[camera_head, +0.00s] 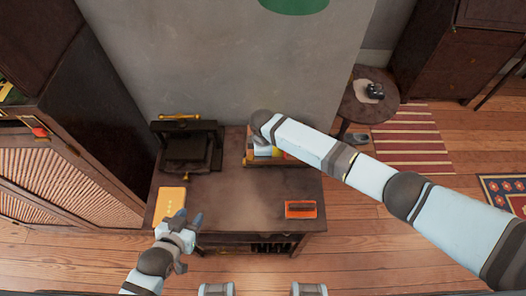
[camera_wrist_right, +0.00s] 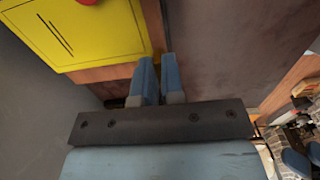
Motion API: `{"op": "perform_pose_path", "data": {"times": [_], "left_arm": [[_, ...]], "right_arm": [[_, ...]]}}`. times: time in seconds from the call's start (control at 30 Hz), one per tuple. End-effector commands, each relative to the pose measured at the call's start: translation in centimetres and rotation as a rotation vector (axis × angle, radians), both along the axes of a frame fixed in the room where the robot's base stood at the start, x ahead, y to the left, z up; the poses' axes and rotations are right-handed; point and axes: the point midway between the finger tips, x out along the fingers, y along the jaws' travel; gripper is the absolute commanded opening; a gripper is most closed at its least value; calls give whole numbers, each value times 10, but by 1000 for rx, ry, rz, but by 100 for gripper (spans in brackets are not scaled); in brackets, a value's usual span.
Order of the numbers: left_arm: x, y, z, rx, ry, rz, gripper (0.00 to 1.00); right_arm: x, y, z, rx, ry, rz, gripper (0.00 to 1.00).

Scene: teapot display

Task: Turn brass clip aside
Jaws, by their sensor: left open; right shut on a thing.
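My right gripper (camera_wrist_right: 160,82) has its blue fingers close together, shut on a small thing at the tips. A brass-coloured sliver (camera_wrist_right: 156,56) shows there and looks like the brass clip; the fingers hide most of it. A yellow panel (camera_wrist_right: 85,30) with dark slots and a red knob lies beside the fingertips. In the head view, my right arm covers this gripper and part of the box (camera_head: 250,162) at the table's back. My left gripper (camera_head: 189,219) is open and empty, beside the yellow booklet (camera_head: 169,203) at the table's front left.
A dark press-like device (camera_head: 187,150) with a brass bar on top stands at the table's back left. An orange case (camera_head: 300,209) lies at the front right. The table's middle (camera_head: 235,200) is clear. A grey wall (camera_head: 220,60) rises behind.

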Motion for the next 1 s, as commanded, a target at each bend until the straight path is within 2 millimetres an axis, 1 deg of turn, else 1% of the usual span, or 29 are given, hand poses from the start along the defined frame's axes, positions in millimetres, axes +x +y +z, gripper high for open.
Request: {"op": "perform_pose_path", "data": {"times": [0.37,0.4,0.47,0.5,0.83,0.93,1.0], "left_arm": [[0,0,0,-1,0,-1,43],[0,0,0,-1,0,-1,43],[0,0,0,0,0,0,43],[0,0,0,-1,0,1,43],[0,0,0,-1,1,1,43],[0,0,0,0,1,0,43],[0,0,0,0,1,0,43]], "right_arm": [[0,0,0,0,0,6,0],[0,0,0,0,0,6,11],[0,0,0,1,0,6,24],[0,0,0,1,0,6,34],[0,0,2,1,-1,5,34],[1,0,11,2,-2,5,34],[1,1,22,3,-2,5,34]]}}
